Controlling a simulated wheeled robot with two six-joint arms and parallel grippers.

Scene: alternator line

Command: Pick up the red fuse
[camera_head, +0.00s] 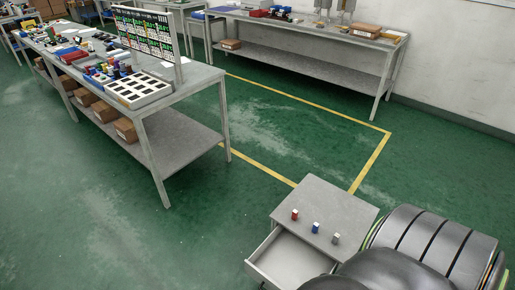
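A small red fuse (295,214) with a pale part stands on the grey top of a drawer cabinet (335,198), near its front left edge. A blue fuse (315,227) and a grey one (336,238) stand in a row to its right, apart from each other. Neither of my grippers shows in the head view, so nothing is seen touching the red fuse.
The cabinet's drawer (283,258) is pulled open and looks empty. A long workbench (165,98) with parts, a tray and a panel stands at the upper left. Another bench (300,33) lines the back wall. Green floor (90,220) is clear at the left.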

